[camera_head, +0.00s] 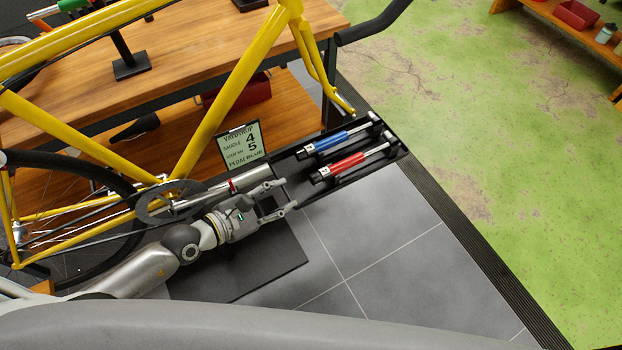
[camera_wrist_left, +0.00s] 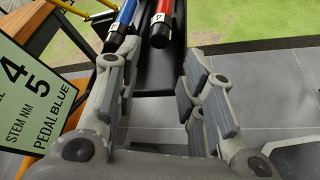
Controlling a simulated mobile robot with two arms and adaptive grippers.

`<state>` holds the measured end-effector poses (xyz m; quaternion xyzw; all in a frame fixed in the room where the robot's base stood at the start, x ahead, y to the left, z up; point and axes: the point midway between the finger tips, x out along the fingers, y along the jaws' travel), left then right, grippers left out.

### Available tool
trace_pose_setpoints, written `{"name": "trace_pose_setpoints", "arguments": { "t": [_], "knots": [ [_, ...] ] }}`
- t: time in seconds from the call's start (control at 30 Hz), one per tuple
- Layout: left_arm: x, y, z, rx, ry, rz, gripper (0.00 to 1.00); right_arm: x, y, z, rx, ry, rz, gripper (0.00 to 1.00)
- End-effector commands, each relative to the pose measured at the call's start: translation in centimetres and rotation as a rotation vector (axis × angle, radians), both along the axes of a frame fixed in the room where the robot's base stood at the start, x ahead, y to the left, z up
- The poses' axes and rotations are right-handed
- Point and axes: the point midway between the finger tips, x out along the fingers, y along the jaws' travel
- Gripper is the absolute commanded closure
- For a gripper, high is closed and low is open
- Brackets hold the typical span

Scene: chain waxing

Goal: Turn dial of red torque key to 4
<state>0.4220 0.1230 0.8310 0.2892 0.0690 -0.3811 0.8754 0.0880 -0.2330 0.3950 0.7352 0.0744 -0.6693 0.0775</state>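The red torque key (camera_head: 345,165) lies in a black tray (camera_head: 318,191), below the blue torque key (camera_head: 335,142) in the head view. My left gripper (camera_head: 290,197) is open and empty, a little left of the red key's dial end. In the left wrist view the red key (camera_wrist_left: 162,22) shows ahead, beyond the gap between the open fingers (camera_wrist_left: 157,85). The blue key (camera_wrist_left: 122,25) is to its left, partly behind the left finger. The dial reading is too small to make out. My right gripper is not in view.
A sign (camera_head: 241,146) with the numbers 4 and 5 stands left of the tray; it also shows in the left wrist view (camera_wrist_left: 35,95). The yellow bicycle frame (camera_head: 225,95) and wooden bench (camera_head: 185,50) are behind. Grey tiled floor (camera_head: 400,240) is clear at right.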

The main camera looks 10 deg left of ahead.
Motion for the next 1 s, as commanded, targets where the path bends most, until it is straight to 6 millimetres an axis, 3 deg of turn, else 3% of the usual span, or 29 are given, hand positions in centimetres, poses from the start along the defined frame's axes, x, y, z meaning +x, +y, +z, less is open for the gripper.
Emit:
{"name": "trace_pose_setpoints", "arguments": {
  "t": [0.6, 1.0],
  "knots": [
    [6.5, -5.9, -3.1, -0.001, -0.002, 0.000, 0.63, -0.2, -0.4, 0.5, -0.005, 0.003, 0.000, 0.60],
    [7.4, -6.7, -3.6, 0.000, -0.002, 0.000, 0.63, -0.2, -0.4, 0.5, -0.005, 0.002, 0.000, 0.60]
  ]
}}
